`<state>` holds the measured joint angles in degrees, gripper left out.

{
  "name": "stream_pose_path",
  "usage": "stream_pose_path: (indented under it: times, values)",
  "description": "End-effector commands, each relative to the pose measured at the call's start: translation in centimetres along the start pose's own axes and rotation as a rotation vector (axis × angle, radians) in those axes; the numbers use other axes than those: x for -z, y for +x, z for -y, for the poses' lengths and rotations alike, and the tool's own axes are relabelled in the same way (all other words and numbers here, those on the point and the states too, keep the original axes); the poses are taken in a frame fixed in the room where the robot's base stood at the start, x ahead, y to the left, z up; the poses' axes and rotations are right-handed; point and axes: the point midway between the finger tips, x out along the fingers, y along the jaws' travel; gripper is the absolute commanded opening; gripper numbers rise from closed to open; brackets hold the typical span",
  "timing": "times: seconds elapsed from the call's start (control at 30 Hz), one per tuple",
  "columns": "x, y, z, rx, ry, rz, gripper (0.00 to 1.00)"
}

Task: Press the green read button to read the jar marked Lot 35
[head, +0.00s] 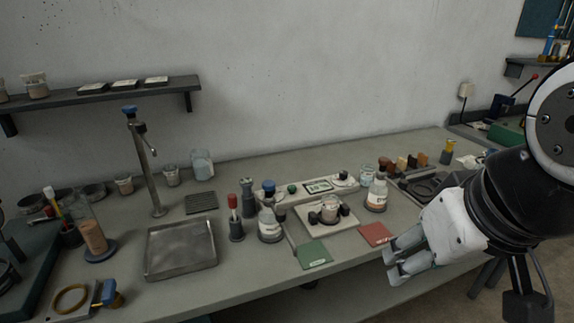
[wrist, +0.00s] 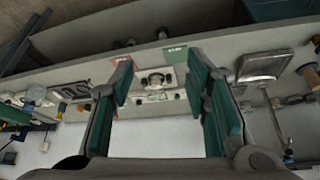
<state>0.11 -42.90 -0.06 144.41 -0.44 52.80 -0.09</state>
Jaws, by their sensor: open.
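A pale reader panel (head: 330,186) with a small display lies at the back of the bench. A green button (head: 292,188) sits on it, left of the display. In front, a small jar (head: 329,211) stands on a pale platform between dark knobs; it also shows in the wrist view (wrist: 155,80). Labelled jars stand left (head: 270,226) and right (head: 376,196) of the platform. Their writing is too small to tell which is Lot 35. My gripper (head: 391,258) is open and empty, at the bench's front edge, right of and apart from the panel.
A green mat (head: 313,254) and a red mat (head: 375,234) lie near the front edge. A red-topped bottle (head: 235,222) and a metal tray (head: 180,247) stand to the left. Brown blocks (head: 402,163) and a dark tray are at right.

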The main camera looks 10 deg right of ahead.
Motion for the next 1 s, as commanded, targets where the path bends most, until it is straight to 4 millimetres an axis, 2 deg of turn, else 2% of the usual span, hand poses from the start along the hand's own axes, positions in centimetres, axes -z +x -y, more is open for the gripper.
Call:
stream_pose_path:
  times: [0.4, 0.6, 1.0]
  values:
    - [0.00, 0.00, 0.00, 0.000, 0.000, 0.000, 0.43]
    - [0.00, 0.00, 0.00, 0.000, 0.000, 0.000, 0.00]
    - [0.00, 0.00, 0.00, 0.000, 0.000, 0.000, 0.00]
